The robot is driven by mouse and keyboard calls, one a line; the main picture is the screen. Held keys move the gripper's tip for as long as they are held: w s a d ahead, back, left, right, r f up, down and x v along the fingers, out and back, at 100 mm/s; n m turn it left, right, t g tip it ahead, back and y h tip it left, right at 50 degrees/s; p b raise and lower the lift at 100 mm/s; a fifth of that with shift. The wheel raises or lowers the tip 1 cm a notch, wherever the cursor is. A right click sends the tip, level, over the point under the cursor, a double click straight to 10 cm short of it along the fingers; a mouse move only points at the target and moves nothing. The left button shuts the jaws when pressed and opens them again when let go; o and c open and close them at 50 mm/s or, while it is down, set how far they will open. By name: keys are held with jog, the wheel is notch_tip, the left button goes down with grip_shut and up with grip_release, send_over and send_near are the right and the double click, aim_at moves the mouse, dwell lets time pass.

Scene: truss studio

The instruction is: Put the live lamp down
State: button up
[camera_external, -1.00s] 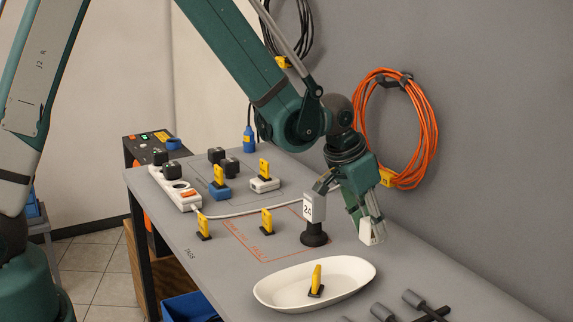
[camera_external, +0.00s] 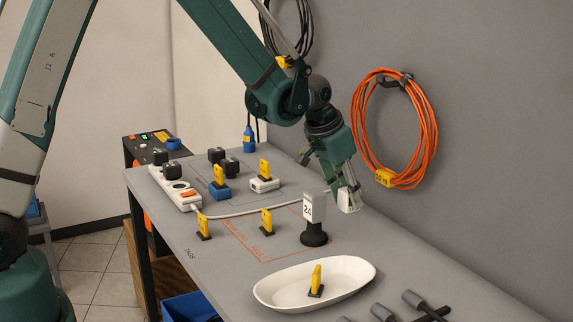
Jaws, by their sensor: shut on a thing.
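My gripper (camera_external: 346,192) points down near the back edge of the grey table, just behind and to the right of the "24" sign. It is shut on a small white block (camera_external: 349,202), which I take to be the live lamp. Whether the block touches the table or hangs above it is hard to tell. No glow shows on it. The "24" sign (camera_external: 315,208) stands upright on a round black base.
A white oval dish (camera_external: 275,295) holds a yellow tag. More yellow tags (camera_external: 266,220) stand near an orange outline. A white power strip (camera_external: 185,197) lies at left. Dark tools (camera_external: 413,300) lie at front right. An orange cable coil (camera_external: 430,130) hangs on the wall.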

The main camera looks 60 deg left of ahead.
jog(key=s+a+r+b, duration=0.1)
jog(key=a, duration=1.8)
jog(key=s+a+r, duration=0.1)
jog(key=a+r, duration=0.1)
jog(key=a, duration=1.6)
jog(key=s+a, duration=1.6)
jog(key=a, duration=0.1)
jog(key=shift+s+f, duration=0.15)
jog(key=shift+s, duration=0.25)
jog(key=shift+a, duration=0.1)
jog(key=shift+f, duration=3.15)
jog(key=shift+f, duration=1.85)
jog(key=shift+f, duration=0.1)
